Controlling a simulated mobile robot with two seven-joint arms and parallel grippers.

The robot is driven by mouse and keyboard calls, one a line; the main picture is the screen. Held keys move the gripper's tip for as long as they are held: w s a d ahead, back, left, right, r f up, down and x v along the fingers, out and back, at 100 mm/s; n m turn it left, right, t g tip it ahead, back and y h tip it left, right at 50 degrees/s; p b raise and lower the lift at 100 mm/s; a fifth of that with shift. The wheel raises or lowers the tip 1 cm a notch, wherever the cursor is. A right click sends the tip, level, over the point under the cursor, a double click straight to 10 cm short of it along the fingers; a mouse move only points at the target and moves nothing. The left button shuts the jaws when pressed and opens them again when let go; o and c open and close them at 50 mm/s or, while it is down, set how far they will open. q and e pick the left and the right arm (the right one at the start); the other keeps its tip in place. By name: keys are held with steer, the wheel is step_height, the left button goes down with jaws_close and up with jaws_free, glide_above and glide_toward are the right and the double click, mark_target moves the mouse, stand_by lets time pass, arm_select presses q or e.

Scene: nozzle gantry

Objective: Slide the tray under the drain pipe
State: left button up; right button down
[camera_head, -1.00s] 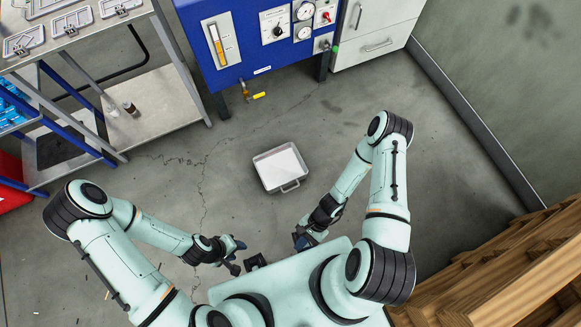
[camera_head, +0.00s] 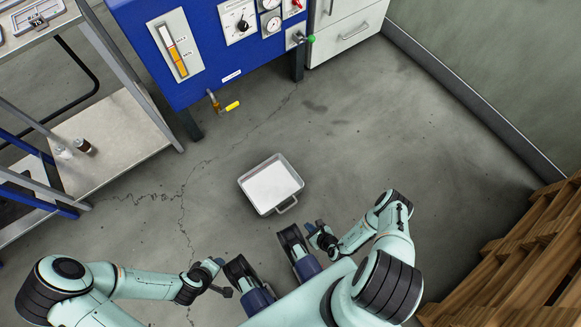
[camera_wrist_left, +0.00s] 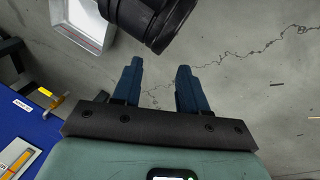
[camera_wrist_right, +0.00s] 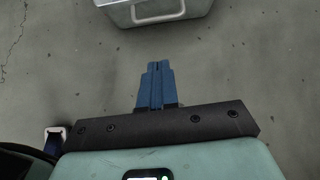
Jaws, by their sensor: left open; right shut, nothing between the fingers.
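The tray (camera_head: 270,187) is a shallow grey metal pan with a white inside, flat on the floor in front of my base, its handle towards me. It shows at the top of the right wrist view (camera_wrist_right: 150,12) and the upper left of the left wrist view (camera_wrist_left: 88,22). The drain pipe (camera_head: 213,99), brass with a yellow lever, hangs under the blue machine, farther back and left of the tray. My right gripper (camera_head: 318,226) is shut and empty, just short of the tray's handle side. My left gripper (camera_head: 217,263) is open and empty, left of and nearer than the tray.
The blue machine (camera_head: 205,75) stands on legs at the back, with a grey cabinet (camera_head: 345,35) beside it. A metal shelf rack (camera_head: 120,135) holds small bottles at left. Wooden pallets (camera_head: 530,250) stand at right. The floor between tray and machine is clear.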

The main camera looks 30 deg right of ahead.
arm_select(q)
step_height(320, 180, down, 5)
steer(key=w+a+b, duration=0.2)
steer(key=w+b, duration=0.1)
steer(key=s+f+g+b, duration=0.2)
steer(key=s+f, duration=0.3)
steer(key=s, duration=0.3)
steer(key=shift+a+f+n+b, duration=0.3)
steer(key=shift+a+b, duration=0.15)
steer(key=shift+b, duration=0.35)
arm_select(e)
steer(key=w+r+x, duration=0.1)
steer(key=x, duration=1.3)
arm_select(q)
steer(key=shift+r, duration=0.1)
